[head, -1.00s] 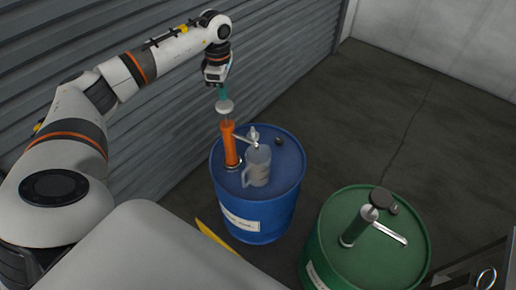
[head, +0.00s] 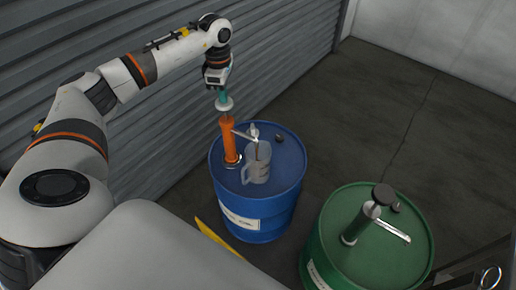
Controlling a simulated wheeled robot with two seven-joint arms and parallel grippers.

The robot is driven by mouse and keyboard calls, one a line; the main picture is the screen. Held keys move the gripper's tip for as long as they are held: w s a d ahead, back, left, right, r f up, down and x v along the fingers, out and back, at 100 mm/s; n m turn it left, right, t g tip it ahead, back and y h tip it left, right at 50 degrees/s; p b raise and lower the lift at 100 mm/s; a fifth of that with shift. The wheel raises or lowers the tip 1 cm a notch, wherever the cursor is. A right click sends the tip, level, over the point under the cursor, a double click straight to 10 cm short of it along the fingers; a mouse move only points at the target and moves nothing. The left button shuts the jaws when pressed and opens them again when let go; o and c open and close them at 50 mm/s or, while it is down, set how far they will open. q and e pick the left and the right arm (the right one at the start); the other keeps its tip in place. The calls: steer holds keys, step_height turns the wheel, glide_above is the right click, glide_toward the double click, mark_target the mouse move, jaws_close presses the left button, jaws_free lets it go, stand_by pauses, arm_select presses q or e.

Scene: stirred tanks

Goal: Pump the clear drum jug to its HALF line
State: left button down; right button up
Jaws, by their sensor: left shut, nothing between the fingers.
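The clear jug (head: 262,172) stands on top of the blue drum (head: 252,217), with its handle to the left. The orange hand pump (head: 229,141) rises from the drum beside the jug, and its spout (head: 244,135) reaches over the jug's mouth. A thin brown streak shows below the spout, inside the jug. The jug's lines and liquid level are too small to read. My left gripper (head: 222,94) is shut, with its fingertips down at the pump's pale round handle (head: 224,104), above the orange barrel. My right gripper is not in view.
A green drum (head: 335,255) with its own dark-knobbed pump (head: 366,215) stands at the lower right. A ribbed metal wall (head: 300,40) runs behind the blue drum. A yellow strip (head: 214,237) lies at the blue drum's left.

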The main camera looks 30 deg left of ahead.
mark_target(225, 107)
arm_select(q)
steer(key=shift+f+b, duration=1.6)
steer(key=shift+f, duration=0.95)
steer(key=shift+r+p, duration=2.7)
steer(key=shift+r, duration=1.25)
steer(key=shift+f, duration=0.15)
steer(key=shift+f+b, duration=0.85)
steer(key=shift+f, duration=0.25)
steer(key=shift+r+p, duration=0.9)
steer(key=shift+r, duration=0.35)
step_height(225, 107, up, 5)
steer(key=p, duration=0.3)
